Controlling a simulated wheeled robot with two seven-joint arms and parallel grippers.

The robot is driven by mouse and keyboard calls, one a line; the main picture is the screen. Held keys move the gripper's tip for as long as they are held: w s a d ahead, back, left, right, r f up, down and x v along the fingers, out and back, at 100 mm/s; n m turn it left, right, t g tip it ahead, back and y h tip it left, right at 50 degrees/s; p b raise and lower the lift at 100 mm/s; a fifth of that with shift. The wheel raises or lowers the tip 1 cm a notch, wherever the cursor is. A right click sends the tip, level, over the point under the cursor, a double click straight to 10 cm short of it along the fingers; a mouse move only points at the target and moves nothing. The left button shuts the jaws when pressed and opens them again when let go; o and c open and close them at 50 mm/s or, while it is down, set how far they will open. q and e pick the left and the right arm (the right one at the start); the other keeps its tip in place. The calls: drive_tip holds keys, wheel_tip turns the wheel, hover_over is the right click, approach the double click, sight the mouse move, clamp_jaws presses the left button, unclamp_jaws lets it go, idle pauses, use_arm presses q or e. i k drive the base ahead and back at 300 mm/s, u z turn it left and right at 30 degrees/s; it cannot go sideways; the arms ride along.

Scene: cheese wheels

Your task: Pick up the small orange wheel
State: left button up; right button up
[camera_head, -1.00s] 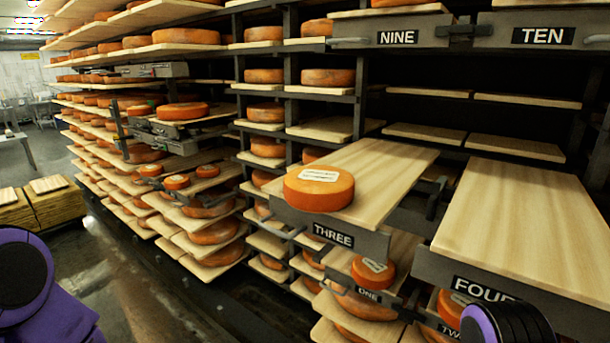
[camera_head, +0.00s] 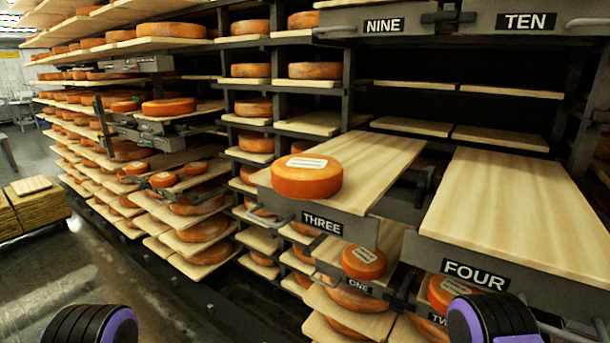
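A small orange wheel (camera_head: 364,262) with a pale label lies on the board of drawer ONE, low at the centre right. Another small orange wheel (camera_head: 446,293) with a label is on drawer TWO, partly hidden by my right arm (camera_head: 492,318). A larger orange wheel (camera_head: 306,177) with a white label sits at the front of drawer THREE. Several small orange wheels (camera_head: 163,180) lie on a shelf at the left. My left arm (camera_head: 92,323) shows at the bottom edge. Only dark and purple arm parts show; neither gripper's fingers are in view.
Drawer THREE (camera_head: 375,150) and drawer FOUR (camera_head: 520,210) stick out with wooden boards; FOUR's board is bare. Racks full of large wheels run along the left. A stack of boards (camera_head: 35,212) stands on the floor at the left. Floor (camera_head: 110,265) is open there.

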sight(299, 177)
drive_tip(key=u, duration=0.05)
drive_tip(key=k, duration=0.5)
drive_tip(key=u, duration=1.45)
drive_tip(key=i, duration=1)
drive_tip(key=z, duration=2.65)
